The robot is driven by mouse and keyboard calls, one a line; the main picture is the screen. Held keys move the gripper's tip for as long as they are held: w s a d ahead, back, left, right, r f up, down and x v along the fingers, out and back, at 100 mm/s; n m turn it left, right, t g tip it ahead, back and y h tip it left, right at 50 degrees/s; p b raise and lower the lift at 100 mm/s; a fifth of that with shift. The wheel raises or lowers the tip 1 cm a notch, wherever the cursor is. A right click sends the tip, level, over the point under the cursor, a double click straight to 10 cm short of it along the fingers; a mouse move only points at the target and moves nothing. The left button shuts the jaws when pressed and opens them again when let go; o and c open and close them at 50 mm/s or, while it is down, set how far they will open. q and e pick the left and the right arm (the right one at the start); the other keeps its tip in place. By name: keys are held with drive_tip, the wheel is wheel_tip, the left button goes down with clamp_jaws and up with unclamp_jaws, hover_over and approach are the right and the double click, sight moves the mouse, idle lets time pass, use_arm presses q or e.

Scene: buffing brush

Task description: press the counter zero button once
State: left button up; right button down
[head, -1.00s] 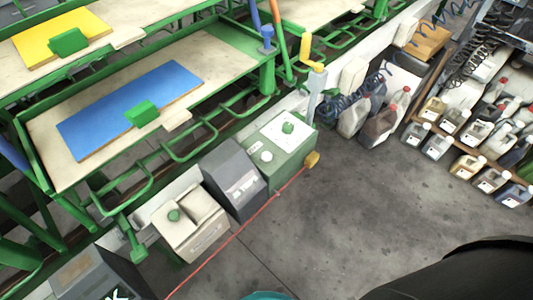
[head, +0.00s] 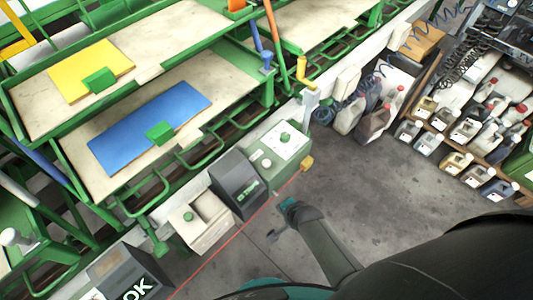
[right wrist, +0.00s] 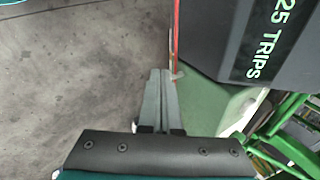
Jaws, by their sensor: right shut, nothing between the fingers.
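A dark counter box (head: 238,184) stands in the row of boxes along the bench, its sloped face showing green lettering. In the right wrist view its display (right wrist: 270,35) reads "25 TRIPS". To its left is a beige box with a green button (head: 188,216). To its right is a green box with a white panel, a green button (head: 285,137) and a white knob (head: 266,163). I cannot tell which one zeroes the counter. My right gripper (head: 272,235) is shut and empty, in front of the counter box, apart from every button. Its fingertips (right wrist: 160,72) show below-left of the display.
A grey box showing "OK" (head: 137,290) stands at lower left. Green bench frames (head: 160,185) hold trays with blue (head: 150,130) and yellow (head: 90,70) boards. A red line (head: 235,235) runs before the boxes. Floor (head: 370,170) at right is clear; jugs (head: 465,125) stand beyond.

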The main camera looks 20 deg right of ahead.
drive_tip(key=w+r+m+t+p, duration=0.1)
drive_tip(key=w+r+m+p, duration=0.2)
drive_tip(key=r, duration=0.6)
drive_tip(key=w+r+m+t+p, duration=0.2)
drive_tip(key=w+r+m+p, duration=0.1)
drive_tip(key=w+r+m, duration=0.4)
wheel_tip(320, 180, up, 3)
drive_tip(key=shift+w+a+m+y, duration=0.15)
drive_tip(key=shift+w+m+y, duration=0.15)
drive_tip(key=shift+w, duration=0.9)
drive_tip(key=shift+f, duration=0.15)
drive_tip(key=b, duration=0.8)
hover_over(269, 165)
wheel_tip(269, 165, down, 8)
drive_tip(key=shift+s+r, duration=0.1)
drive_tip(key=shift+f+b, duration=0.35)
drive_tip(key=shift+f, duration=0.05)
drive_tip(key=shift+f, duration=0.4)
